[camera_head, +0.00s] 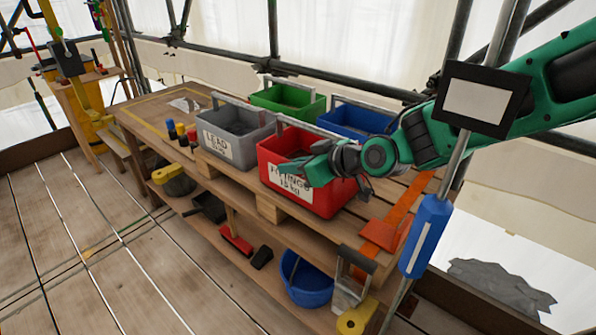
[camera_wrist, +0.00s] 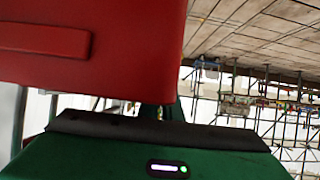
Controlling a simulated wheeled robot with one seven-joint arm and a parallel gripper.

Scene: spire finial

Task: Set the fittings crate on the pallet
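The red fittings crate (camera_head: 335,199), with a white label reading FITTINGS, appears upright at the right front of the wooden pallet (camera_head: 269,208) on the bench. I cannot tell whether it rests there or hangs slightly above. My gripper (camera_head: 340,172) is at the crate's upper right side and hides part of its rim and label. In the wrist view the crate's red wall (camera_wrist: 140,75) fills the upper left, close to my gripper's green body. The fingertips are not clear, and I cannot see whether they grip the crate.
A grey lead crate (camera_head: 232,147) stands left of the red one. Green (camera_head: 290,104) and blue (camera_head: 350,122) crates stand behind. An orange strap (camera_head: 388,236) lies at the right. A post with a blue sleeve (camera_head: 425,235) rises in front. A blue bucket (camera_head: 306,282) sits below.

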